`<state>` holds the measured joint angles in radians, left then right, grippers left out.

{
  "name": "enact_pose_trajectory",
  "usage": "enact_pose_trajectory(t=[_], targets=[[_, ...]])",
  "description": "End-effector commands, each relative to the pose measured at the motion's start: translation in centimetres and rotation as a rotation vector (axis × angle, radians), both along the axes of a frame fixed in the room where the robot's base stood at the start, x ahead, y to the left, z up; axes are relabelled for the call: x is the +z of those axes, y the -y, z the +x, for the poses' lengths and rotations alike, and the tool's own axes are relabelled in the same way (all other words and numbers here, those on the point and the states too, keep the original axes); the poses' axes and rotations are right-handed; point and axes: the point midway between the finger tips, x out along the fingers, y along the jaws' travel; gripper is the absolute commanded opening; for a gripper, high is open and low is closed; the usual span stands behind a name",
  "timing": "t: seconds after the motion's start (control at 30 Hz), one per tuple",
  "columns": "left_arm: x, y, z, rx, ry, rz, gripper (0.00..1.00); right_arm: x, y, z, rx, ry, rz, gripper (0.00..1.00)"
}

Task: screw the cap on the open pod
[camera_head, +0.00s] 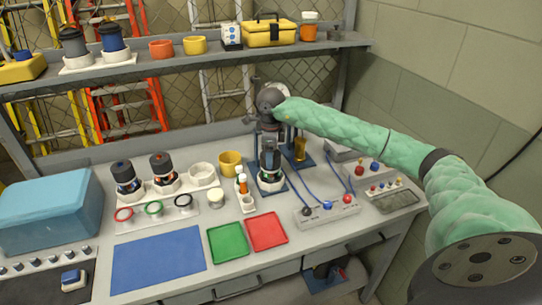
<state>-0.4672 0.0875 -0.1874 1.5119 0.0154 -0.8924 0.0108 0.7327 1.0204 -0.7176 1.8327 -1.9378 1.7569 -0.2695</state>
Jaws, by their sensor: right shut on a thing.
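My right gripper (269,143) comes in on the green arm from the right and points down over the open pod (270,172). It is shut on the cap, which is mostly hidden between the dark fingers at the pod's top. The pod stands upright in a white round holder on a blue plate. I cannot tell whether cap and pod touch or how far the cap is seated. My left gripper is not in view.
Two dark pods (126,178) (162,170) stand in white holders at left, beside an empty white holder (203,175). A cable box (327,211) is at right. Blue mat (158,262) is clear.

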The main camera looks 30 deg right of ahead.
Motion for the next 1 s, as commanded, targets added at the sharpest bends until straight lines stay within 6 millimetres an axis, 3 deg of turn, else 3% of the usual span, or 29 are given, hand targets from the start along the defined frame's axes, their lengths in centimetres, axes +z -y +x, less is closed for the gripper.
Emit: enact_pose_trajectory(t=[0.7, 1.0], targets=[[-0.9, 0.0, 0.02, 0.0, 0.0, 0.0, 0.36, 0.03, 0.05, 0.05, -0.729, 0.002, 0.001, 0.46], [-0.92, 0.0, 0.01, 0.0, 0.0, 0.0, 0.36, 0.05, 0.07, 0.06, -0.813, 0.002, 0.0, 0.46]])
